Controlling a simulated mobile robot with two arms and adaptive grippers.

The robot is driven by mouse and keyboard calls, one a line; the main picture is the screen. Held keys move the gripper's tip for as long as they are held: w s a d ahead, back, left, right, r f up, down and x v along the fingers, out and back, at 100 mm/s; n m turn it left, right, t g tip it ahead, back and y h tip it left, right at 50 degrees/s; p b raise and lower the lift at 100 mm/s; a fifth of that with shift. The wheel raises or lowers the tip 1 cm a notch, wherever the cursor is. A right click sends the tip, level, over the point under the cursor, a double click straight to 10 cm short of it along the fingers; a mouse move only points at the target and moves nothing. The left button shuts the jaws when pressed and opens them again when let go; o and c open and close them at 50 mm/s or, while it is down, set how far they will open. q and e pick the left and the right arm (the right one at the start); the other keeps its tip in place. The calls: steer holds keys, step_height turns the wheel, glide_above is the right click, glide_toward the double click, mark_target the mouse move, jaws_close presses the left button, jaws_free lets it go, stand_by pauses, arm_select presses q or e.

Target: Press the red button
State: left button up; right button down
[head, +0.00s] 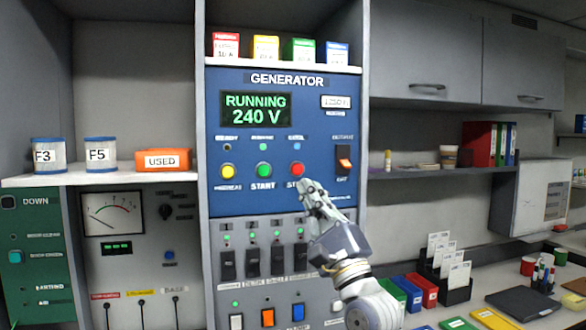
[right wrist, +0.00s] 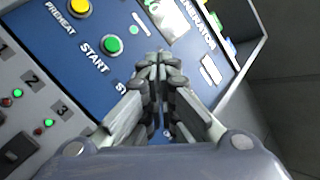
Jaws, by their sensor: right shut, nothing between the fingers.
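The red button (head: 297,169) is on the blue generator panel (head: 225,200), to the right of the green START button (head: 263,170) and the yellow button (head: 228,171). My right gripper (head: 308,186) is shut and empty, its tips just below and to the right of the red button in the head view. The gripper partly covers the label under that button. In the right wrist view the shut fingers (right wrist: 160,62) point at the panel, to the right of the green button (right wrist: 113,45). The red button is hidden there behind the fingers. Whether the tips touch the panel cannot be told.
The display (head: 256,109) reads RUNNING 240 V. An orange rocker switch (head: 344,158) is right of the buttons. Black breaker switches (head: 253,262) sit below. A shelf (head: 440,172) and a counter with boxes lie to the right.

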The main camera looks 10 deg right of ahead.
mark_target(299, 173)
steer(key=r, duration=0.1)
steer(key=s+r, duration=0.1)
steer(key=shift+s+r+t+y, duration=0.3)
steer(key=shift+r+y, duration=0.1)
steer(key=shift+w+a+b, duration=0.2)
steer(key=shift+w+b, duration=0.8)
steer(key=shift+w, duration=3.4)
steer(key=shift+w, duration=0.15)
steer(key=shift+w, duration=0.3)
